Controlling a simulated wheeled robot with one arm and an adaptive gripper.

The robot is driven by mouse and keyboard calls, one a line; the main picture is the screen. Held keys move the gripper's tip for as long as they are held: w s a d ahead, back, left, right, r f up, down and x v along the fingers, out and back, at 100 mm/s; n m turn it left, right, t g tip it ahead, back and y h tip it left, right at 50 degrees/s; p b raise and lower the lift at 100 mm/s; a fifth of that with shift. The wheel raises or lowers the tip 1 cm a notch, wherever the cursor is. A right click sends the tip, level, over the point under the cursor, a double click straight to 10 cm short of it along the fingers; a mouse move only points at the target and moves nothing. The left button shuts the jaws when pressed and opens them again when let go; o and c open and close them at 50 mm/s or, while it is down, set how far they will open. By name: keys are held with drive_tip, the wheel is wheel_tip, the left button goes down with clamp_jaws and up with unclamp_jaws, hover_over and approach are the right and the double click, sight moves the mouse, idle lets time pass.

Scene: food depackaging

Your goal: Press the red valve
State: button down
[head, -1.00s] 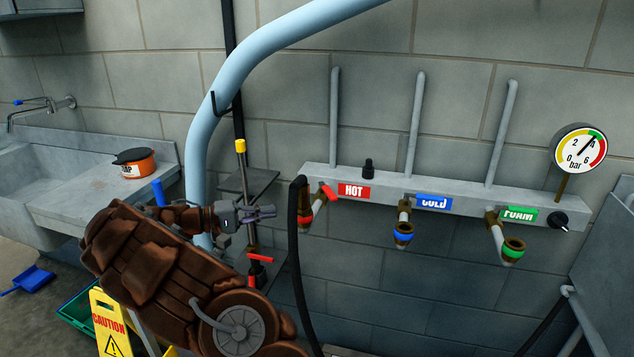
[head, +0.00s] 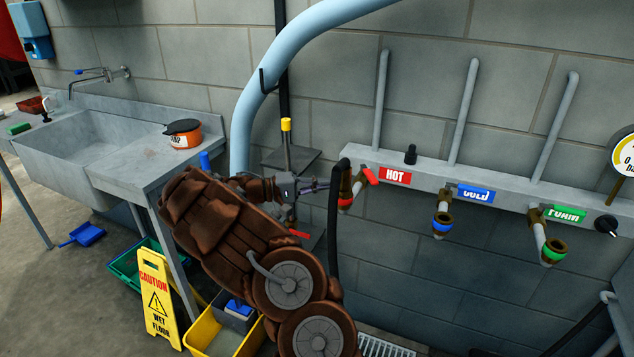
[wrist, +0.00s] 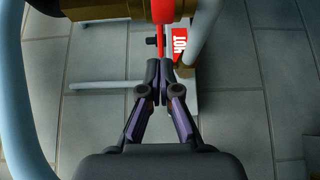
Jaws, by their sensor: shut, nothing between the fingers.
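The red valve handle (head: 371,175) sits on the brass tap left of the HOT label, on the grey wall manifold. In the head view my gripper (head: 318,187) is left of it, its tips close to the black hose in the picture. In the wrist view my gripper (wrist: 161,72) is shut and empty. Its fingertips line up with the red handle (wrist: 162,35), which runs down from the brass body at the top. I cannot tell if they touch. The far end of the handle is partly hidden by the fingers.
The black hose (head: 334,235) hangs from the HOT tap. Blue COLD tap (head: 441,222) and green FOAM tap (head: 553,250) are to the right. A pale blue pipe (head: 243,130) rises behind my arm. A yellow caution sign (head: 157,300) and yellow bucket (head: 203,333) stand at lower left.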

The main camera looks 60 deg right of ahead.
sight(369, 180)
drive_tip(key=p+x, duration=0.2)
drive_tip(key=x, duration=0.6)
drive_tip(key=shift+s+d+p, duration=0.1)
drive_tip(key=shift+s+p, duration=0.1)
drive_tip(key=shift+p, duration=0.1)
drive_tip(key=shift+s+d, duration=0.5)
drive_tip(key=shift+s+f+b, duration=0.2)
drive_tip(key=shift+b, duration=0.75)
drive_tip(key=s+b, duration=0.1)
drive_tip(key=b, duration=0.2)
drive_tip(key=shift+d+f, duration=0.1)
drive_tip(key=shift+d, duration=0.1)
drive_tip(key=shift+s+d+r+b, duration=0.1)
drive_tip(key=shift+s+r+b, duration=0.15)
drive_tip(key=shift+b, duration=0.1)
drive_tip(key=shift+w, duration=0.1)
